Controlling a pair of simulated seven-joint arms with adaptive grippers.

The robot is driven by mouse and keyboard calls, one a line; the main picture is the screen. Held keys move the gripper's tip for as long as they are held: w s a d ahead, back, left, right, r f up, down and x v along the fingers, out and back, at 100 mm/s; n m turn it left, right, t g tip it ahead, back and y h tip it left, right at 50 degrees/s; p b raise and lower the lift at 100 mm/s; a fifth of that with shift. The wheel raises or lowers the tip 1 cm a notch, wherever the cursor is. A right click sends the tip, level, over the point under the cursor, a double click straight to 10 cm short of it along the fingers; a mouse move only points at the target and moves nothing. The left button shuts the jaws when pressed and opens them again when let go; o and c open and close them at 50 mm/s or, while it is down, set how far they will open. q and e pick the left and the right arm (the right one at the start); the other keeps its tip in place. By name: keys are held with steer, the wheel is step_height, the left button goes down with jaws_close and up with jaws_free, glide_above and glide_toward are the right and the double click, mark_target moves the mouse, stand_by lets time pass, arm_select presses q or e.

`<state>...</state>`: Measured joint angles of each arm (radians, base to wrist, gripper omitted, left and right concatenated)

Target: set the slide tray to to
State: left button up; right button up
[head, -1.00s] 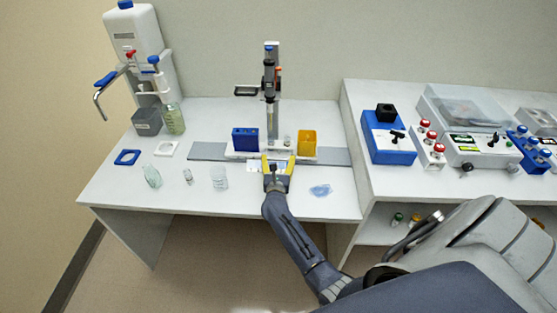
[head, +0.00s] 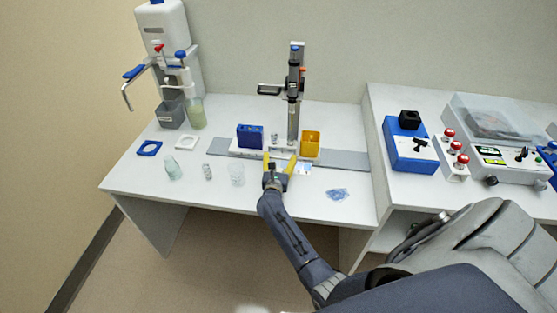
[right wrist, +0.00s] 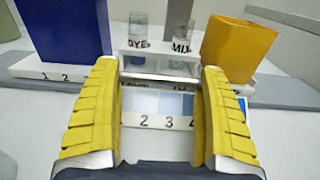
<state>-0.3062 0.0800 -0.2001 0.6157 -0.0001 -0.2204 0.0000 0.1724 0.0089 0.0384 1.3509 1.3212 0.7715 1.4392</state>
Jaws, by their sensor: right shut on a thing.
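The white slide tray (head: 241,153) sits on a grey rail on the left table. It bears a blue box (head: 250,136) on its left, an orange-yellow box (head: 311,143) on its right, and clear vessels labelled DYE (right wrist: 138,30) and MIX (right wrist: 182,30) between them. My right gripper (head: 279,158) is shut on the tray's front, its yellow fingers on both sides of a metallic bar (right wrist: 160,77). Numbers 2, 3 and 4 show on a white strip (right wrist: 157,122) between the fingers. The tray's middle is partly hidden in the head view. My left gripper is out of view.
An upright column (head: 295,90) stands behind the tray. The grey rail (head: 348,160) is bare to the right. A blue device (head: 408,150) is on the right bench.

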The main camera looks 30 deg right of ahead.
steer(key=o, duration=1.5)
steer(key=shift+w+d+r, duration=0.2)
steer(key=shift+d+r, duration=0.15)
steer(key=shift+r, duration=0.2)
steer(key=shift+o, duration=0.2)
steer(key=v, duration=0.7)
steer(key=f+v, duration=0.1)
steer(key=v, duration=0.3)
steer(key=shift+s+a, duration=0.5)
steer(key=shift+s, duration=0.05)
steer(key=shift+r, duration=0.1)
